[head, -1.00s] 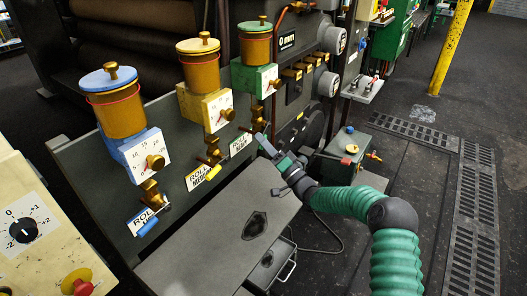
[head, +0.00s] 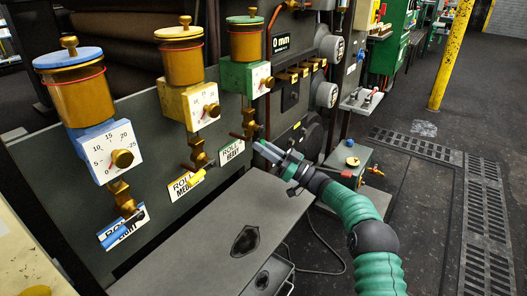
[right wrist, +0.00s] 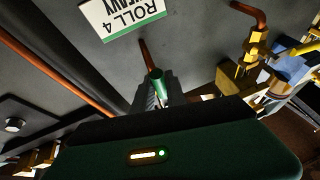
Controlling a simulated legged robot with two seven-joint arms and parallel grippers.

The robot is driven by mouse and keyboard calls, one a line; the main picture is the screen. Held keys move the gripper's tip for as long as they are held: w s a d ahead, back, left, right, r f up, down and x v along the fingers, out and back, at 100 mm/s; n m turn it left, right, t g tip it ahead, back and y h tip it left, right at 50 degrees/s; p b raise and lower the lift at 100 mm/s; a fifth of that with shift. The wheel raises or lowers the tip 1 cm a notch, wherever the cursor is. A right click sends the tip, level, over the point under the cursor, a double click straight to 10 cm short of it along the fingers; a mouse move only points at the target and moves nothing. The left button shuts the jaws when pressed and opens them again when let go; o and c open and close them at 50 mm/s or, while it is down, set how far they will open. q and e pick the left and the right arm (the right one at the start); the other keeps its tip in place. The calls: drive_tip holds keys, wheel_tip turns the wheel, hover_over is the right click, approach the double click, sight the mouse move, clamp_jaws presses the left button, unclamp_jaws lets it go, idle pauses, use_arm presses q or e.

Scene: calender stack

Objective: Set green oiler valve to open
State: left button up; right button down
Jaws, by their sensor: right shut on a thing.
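The green oiler (head: 246,62) has an amber glass, a green lid and a white dial, on the dark machine panel. Its brass valve (head: 250,122) is below, beside the ROLL 4 HEAVY label (head: 231,151). My right gripper (head: 262,149) is at the valve's lower end, right of that label. In the right wrist view, the valve's green handle (right wrist: 157,77) on a copper-coloured rod sits at the jaws of my right gripper (right wrist: 152,92), which is shut on it. The jaws partly hide the handle. My left gripper is not in view.
The yellow oiler valve (head: 197,155) and the blue oiler valve (head: 124,197) are to the left. A grey flat surface (head: 200,245) lies below the panel. A green box (head: 348,165) stands to the right, with open floor beyond it.

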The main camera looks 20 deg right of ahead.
drive_tip(key=shift+w+f+n+g, duration=0.1)
drive_tip(key=shift+f+n+g, duration=0.4)
drive_tip(key=shift+n, duration=0.1)
drive_tip(key=shift+r, duration=0.1)
drive_tip(key=c, duration=1.6)
unclamp_jaws()
drive_tip(key=shift+c, duration=0.2)
drive_tip(key=shift+o, duration=1)
drive_tip(key=shift+w, duration=0.15)
drive_tip(key=shift+o, duration=0.2)
drive_tip(key=shift+r, duration=0.2)
drive_tip(key=shift+d, duration=0.15)
drive_tip(key=p+v, duration=0.4)
drive_tip(key=v, duration=1.3)
drive_tip(key=shift+f, duration=0.35)
